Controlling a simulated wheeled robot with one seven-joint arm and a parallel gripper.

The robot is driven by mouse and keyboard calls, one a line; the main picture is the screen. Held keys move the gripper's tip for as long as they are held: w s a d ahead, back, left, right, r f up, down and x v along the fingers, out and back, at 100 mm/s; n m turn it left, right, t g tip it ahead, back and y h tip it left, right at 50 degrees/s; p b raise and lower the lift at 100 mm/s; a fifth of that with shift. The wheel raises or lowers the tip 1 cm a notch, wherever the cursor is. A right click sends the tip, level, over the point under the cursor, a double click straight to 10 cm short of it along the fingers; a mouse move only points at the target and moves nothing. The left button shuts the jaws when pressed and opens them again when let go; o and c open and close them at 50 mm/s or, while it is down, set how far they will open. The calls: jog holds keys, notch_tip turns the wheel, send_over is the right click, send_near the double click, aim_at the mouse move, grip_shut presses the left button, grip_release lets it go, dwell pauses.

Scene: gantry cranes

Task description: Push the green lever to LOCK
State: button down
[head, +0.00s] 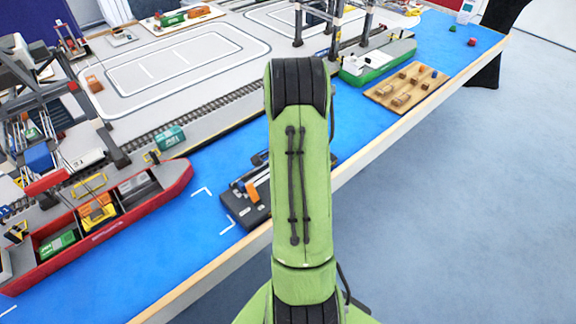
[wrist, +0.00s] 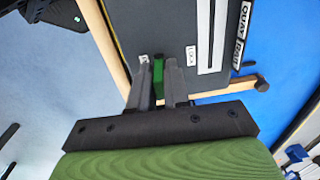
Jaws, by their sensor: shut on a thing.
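The green lever (wrist: 158,78) shows in the wrist view between the two grey fingers of my gripper (wrist: 157,72), which is shut on it. The lever stands at the edge of a dark grey control panel (wrist: 192,22). A small white label lies to the right of the lever; it seems to read LOCK, but the print is tiny. Another small label is on the left, partly behind a finger. In the head view the panel (head: 232,198) sits on the blue table edge, and my arm hides the lever and gripper.
A white slot strip and a "QUAY" label (wrist: 240,22) lie right of the lever. A dark round-ended knob (wrist: 262,85) is beside the panel. In the head view, a red ship (head: 150,190) is left and a wooden tray (head: 425,75) is right of my arm.

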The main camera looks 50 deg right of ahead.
jog(key=g+p, duration=0.1)
jog(key=w+g+p, duration=0.1)
jog(key=g+p, duration=0.1)
jog(key=shift+w+d+g+y, duration=0.2)
jog(key=shift+g+y, duration=0.1)
jog(key=shift+y, duration=0.1)
jog(key=shift+w+f+g+y+p, duration=0.1)
jog(key=shift+w+g+y+p, duration=0.1)
jog(key=shift+g, duration=0.4)
jog(key=shift+w+f+g+y+p, duration=0.1)
jog(key=shift+w+g, duration=0.05)
jog(key=shift+g, duration=0.45)
jog(key=c, duration=1.2)
grip_release()
jog(key=p+v, duration=0.3)
jog(key=v, duration=1.2)
jog(key=shift+w+d+r, duration=0.1)
jog(key=shift+w+r, duration=0.15)
jog(key=shift+w, duration=0.05)
